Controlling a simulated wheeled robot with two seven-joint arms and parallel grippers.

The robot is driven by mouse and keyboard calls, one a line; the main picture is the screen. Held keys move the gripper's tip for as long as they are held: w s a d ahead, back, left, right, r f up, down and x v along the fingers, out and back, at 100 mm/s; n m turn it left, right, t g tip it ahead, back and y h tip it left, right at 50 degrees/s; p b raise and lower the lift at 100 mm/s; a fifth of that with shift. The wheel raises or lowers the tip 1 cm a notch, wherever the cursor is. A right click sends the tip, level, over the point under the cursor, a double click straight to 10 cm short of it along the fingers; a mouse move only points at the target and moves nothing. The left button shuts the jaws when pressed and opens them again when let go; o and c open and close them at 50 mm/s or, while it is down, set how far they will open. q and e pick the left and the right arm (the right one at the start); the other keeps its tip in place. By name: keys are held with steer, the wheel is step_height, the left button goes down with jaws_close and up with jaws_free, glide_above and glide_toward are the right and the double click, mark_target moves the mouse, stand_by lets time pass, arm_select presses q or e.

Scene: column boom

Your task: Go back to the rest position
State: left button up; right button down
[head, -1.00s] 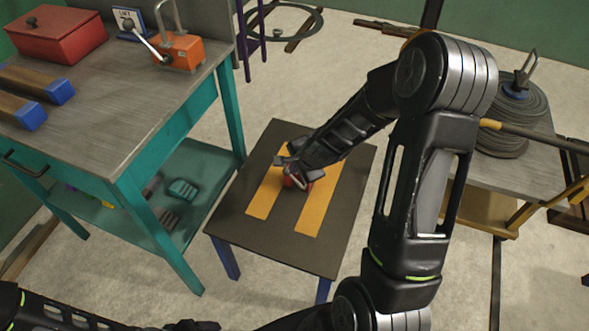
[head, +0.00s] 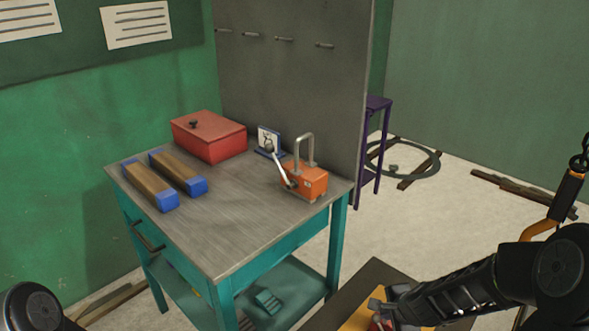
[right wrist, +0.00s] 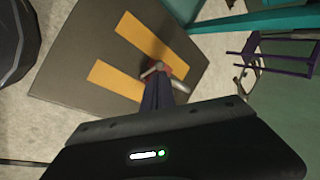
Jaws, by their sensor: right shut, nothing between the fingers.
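My right gripper (head: 380,308) is at the bottom of the head view, over a dark low table (head: 372,275) with yellow stripes. It also shows in the right wrist view (right wrist: 154,72), its fingers shut and empty above the striped top. A small red thing (head: 379,324) shows by the fingertips, mostly hidden; I cannot tell what it is. My left gripper is not in view; only a dark part of my own body shows at the lower left.
A teal workbench (head: 237,238) stands left of my right arm, with a red box (head: 209,138), an orange block with a grey handle (head: 305,183) and blue-ended wooden bars (head: 150,187). A purple stool (head: 375,135) stands behind. Floor beyond my right arm is partly clear.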

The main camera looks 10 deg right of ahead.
steer(key=s+a+f+n+g+y+p, duration=0.1)
steer(key=s+a+f+n, duration=0.35)
steer(key=a+n, duration=0.3)
steer(key=s+a+f+n+g+y+p, duration=0.1)
steer(key=s+a+f+n, duration=0.3)
steer(key=a+f+n, duration=0.3)
steer(key=s+a+f+n+g+y, duration=0.2)
steer(key=s+a+f+g, duration=0.1)
steer(key=s+a, duration=0.8)
steer(key=shift+s+a+f+y+p, duration=0.2)
steer(key=shift+s+a+y+p, duration=0.1)
steer(key=shift+s+a+p, duration=0.25)
steer(key=shift+w+n, duration=0.15)
steer(key=shift+n, duration=0.1)
